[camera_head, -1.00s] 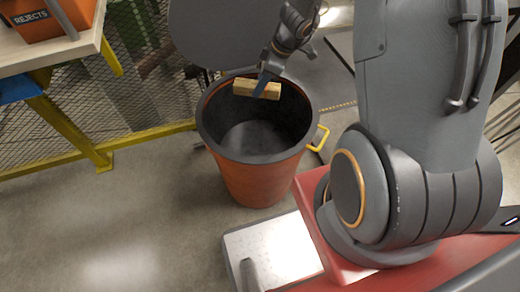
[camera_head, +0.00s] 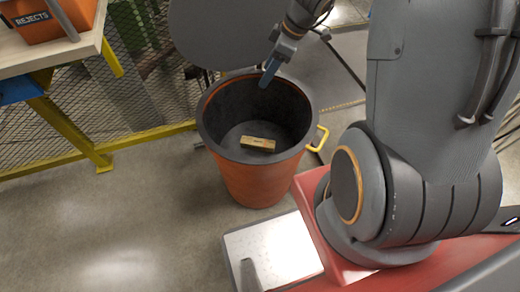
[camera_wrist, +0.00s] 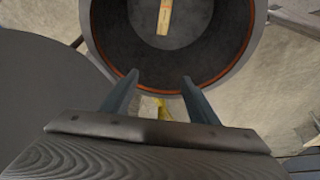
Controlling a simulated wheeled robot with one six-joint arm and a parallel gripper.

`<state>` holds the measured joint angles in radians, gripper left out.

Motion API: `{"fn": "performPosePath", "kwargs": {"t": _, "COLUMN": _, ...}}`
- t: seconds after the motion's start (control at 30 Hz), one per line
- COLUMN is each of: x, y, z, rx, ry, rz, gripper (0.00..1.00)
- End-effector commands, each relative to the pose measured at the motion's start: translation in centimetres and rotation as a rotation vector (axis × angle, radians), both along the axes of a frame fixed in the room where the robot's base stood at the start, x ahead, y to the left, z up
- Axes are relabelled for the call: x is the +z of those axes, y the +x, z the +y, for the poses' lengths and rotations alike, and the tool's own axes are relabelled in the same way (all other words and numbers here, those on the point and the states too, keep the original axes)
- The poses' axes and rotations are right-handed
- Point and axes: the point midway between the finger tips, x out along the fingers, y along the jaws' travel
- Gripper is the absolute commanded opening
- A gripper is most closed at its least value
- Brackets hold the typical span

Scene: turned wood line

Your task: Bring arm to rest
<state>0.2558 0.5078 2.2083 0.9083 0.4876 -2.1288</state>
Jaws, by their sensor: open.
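My gripper (camera_head: 268,74) is above the far right part of the rim of an orange bin in the head view. In the wrist view my gripper (camera_wrist: 153,87) shows two blue-grey fingers spread apart with nothing between them. A wooden block (camera_head: 258,144) lies inside the bin, on its dark floor. The block also shows in the wrist view (camera_wrist: 164,17), cut off by the top edge. My arm rises at the right of the head view.
A table (camera_head: 75,50) with an orange rejects box (camera_head: 45,28) stands at upper left. Wire mesh fencing (camera_head: 150,90) runs behind. The floor at lower left is clear.

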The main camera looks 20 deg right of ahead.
Motion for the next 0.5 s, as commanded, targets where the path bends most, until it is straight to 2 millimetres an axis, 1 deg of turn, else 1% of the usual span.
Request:
{"fn": "performPosePath", "kwargs": {"t": 0.03, "x": 0.45, "y": -0.09, "z": -0.18, "rx": 0.0, "ry": 0.0, "rz": -0.001, "gripper": 0.54}}
{"fn": "performPosePath", "kwargs": {"t": 0.13, "x": 0.9, "y": -0.22, "z": -0.33, "rx": 0.0, "ry": -0.001, "rz": 0.001, "gripper": 0.54}}
{"fn": "performPosePath", "kwargs": {"t": 0.5, "x": 0.96, "y": -0.25, "z": -0.34, "rx": 0.0, "ry": 0.0, "rz": 0.001, "gripper": 0.54}}
